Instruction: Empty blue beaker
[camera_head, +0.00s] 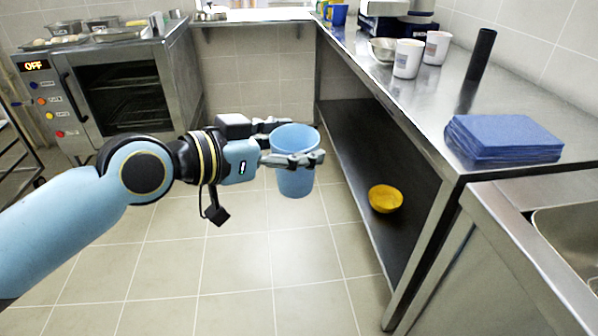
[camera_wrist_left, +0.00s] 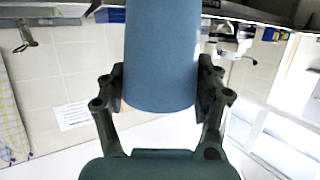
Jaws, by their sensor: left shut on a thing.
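The blue beaker (camera_head: 295,177) is in the middle of the head view, upright and held in the air over the tiled floor. My left gripper (camera_head: 296,143) is shut on it, with the fingers on either side of its upper part. In the left wrist view the beaker (camera_wrist_left: 162,60) fills the upper middle, and the left gripper's fingers (camera_wrist_left: 160,92) press on both sides. Its contents cannot be made out. My right gripper is in neither view.
A steel counter (camera_head: 425,115) runs along the right with blue cloths (camera_head: 503,138), white containers (camera_head: 407,60) and a dark cylinder (camera_head: 481,54). A yellow bowl (camera_head: 385,199) is on the lower shelf. A sink (camera_head: 570,235) is at right, an oven (camera_head: 122,95) at back left. The floor is clear.

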